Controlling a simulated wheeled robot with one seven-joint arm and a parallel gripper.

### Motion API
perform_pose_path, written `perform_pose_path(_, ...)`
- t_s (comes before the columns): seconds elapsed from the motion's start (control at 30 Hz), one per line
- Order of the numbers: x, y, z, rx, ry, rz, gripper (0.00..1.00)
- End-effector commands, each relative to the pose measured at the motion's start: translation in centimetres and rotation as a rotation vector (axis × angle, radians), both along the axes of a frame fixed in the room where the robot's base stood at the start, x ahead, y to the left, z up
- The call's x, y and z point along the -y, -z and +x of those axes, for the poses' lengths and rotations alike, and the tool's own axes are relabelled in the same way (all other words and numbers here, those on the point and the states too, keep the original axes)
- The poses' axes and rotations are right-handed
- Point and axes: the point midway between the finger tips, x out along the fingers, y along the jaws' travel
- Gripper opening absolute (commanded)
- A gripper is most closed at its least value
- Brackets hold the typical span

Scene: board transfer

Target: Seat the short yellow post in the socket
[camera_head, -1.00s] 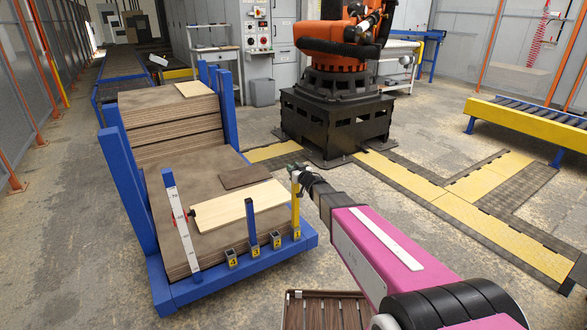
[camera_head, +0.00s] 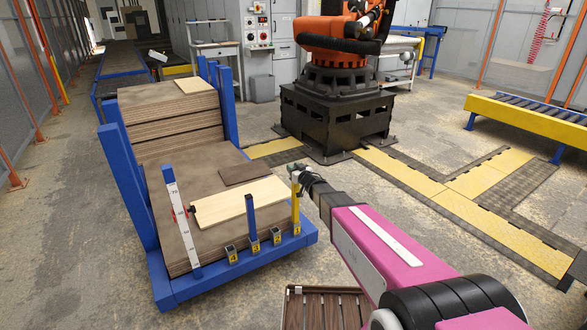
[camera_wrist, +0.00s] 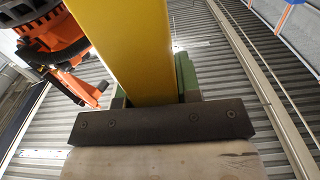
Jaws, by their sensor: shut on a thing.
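The short yellow post (camera_head: 296,207) stands upright at the right end of the row of small sockets on the front of the blue cart. Its lower end is at the rightmost socket (camera_head: 297,229); I cannot tell whether it is inside it or just above. My gripper (camera_head: 296,172) is shut on the post's upper part. In the wrist view the yellow post (camera_wrist: 128,50) runs between green jaw parts (camera_wrist: 185,75), and its far end is out of frame.
A blue post (camera_head: 251,215) stands in another socket to the left, and a white scale post (camera_head: 181,220) at the cart's left. A pale board (camera_head: 230,203) lies on the brown stack just behind the sockets. The blue cart rail (camera_head: 200,288) runs along the front.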

Motion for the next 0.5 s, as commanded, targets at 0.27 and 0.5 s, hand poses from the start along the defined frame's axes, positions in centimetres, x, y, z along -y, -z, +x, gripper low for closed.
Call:
perform_pose_path(0.27,0.0,0.6,0.0,-0.001,0.0,0.001,0.0)
perform_pose_path(0.5,0.0,1.1,0.0,-0.001,0.0,0.002,0.0)
